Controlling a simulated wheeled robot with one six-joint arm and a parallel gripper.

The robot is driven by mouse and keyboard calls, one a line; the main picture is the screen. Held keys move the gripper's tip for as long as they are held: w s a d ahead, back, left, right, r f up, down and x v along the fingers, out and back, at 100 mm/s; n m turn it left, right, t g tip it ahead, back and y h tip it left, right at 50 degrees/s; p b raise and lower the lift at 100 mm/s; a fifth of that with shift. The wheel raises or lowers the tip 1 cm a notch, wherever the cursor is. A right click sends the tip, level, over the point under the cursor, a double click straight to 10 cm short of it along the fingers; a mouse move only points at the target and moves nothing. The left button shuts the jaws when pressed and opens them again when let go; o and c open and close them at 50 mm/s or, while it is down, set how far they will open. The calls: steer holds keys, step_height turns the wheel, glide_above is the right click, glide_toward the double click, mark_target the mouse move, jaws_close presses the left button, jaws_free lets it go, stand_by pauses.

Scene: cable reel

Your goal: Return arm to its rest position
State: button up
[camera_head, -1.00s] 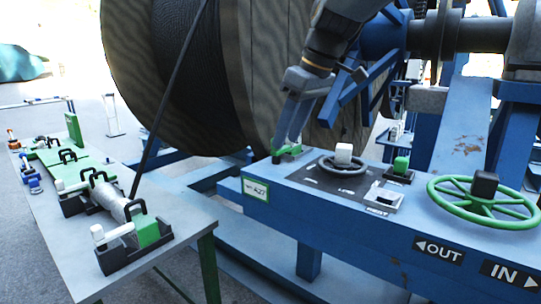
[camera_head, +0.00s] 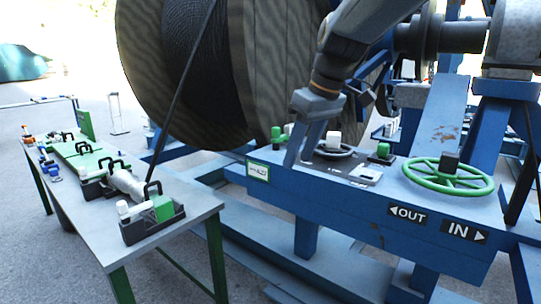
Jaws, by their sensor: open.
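My gripper (camera_head: 297,154) hangs at the end of my arm, in front of the blue control console (camera_head: 330,200). Its two grey fingers point down and are apart, with nothing seen between them. The fingers overlap the console's left part in the picture; I cannot tell whether they touch it. A small green lever (camera_head: 277,138) stands just left of the fingers. A black handwheel (camera_head: 334,149) with a white knob is just right of them, partly hidden.
A large green handwheel (camera_head: 448,174) is on the console's right. A big cable reel (camera_head: 200,75) stands behind. A grey table (camera_head: 100,225) on the left holds several tools and black trays. Blue frame beams run low between table and console; open floor lies at the far left.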

steer(key=s+d+f+m+g+h, duration=0.1)
steer(key=s+d+f+m, duration=0.3)
steer(key=s+f, duration=0.5)
steer(key=s+d+f+m+g+h, duration=0.1)
steer(key=s+d+f+m, duration=0.4)
steer(key=f, duration=1)
steer(key=s+d+h, duration=0.1)
steer(key=s+d, duration=0.2)
steer(key=s, duration=0.2)
steer(key=shift+d+f, duration=0.35)
